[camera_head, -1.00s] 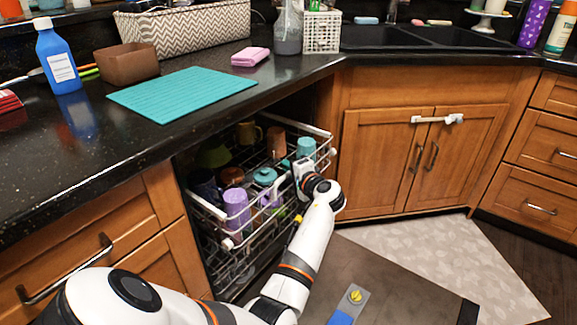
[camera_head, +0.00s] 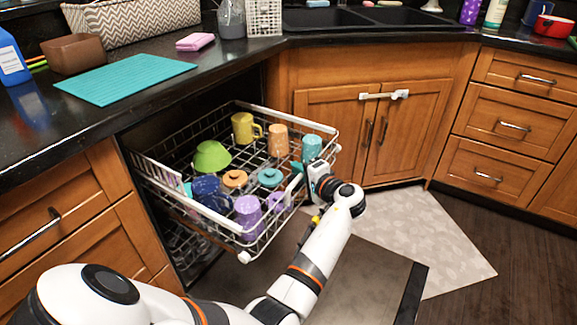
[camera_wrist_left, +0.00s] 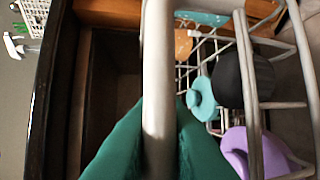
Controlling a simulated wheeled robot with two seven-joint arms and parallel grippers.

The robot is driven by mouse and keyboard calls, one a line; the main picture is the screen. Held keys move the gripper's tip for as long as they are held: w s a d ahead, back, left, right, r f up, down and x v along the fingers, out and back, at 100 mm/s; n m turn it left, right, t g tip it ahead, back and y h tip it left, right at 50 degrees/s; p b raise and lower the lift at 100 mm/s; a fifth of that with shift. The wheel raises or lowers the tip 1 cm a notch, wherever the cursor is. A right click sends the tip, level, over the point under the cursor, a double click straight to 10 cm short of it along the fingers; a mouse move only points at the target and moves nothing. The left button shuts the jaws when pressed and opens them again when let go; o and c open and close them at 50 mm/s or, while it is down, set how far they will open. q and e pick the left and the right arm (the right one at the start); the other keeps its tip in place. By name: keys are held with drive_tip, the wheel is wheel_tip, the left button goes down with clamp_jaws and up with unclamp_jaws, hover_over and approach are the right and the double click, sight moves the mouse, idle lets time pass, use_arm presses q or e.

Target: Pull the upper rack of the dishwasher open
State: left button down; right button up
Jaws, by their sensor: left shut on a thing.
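The upper rack (camera_head: 206,222) of the dishwasher is a white-edged wire basket, pulled well out from under the counter. It holds a green bowl (camera_head: 211,158), a yellow mug (camera_head: 244,128), an orange cup (camera_head: 278,140), teal and purple cups and dark blue dishes. My left gripper (camera_head: 304,178) is at the rack's front right. In the left wrist view its green fingers (camera_wrist_left: 158,140) are shut around a metal bar (camera_wrist_left: 157,75) of the rack. My right gripper is not in view.
The open dishwasher door (camera_head: 360,275) lies low below the rack. The black counter above carries a teal mat (camera_head: 126,79), a brown box (camera_head: 73,54) and a pink sponge (camera_head: 195,41). Wooden cabinets (camera_head: 340,120) with a white latch stand right of the rack.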

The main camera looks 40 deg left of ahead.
use_arm(q)
drive_tip(key=shift+d+f, duration=0.1)
drive_tip(key=shift+d, duration=0.4)
drive_tip(key=c, duration=1.4)
unclamp_jaws()
drive_tip(key=shift+c, duration=0.2)
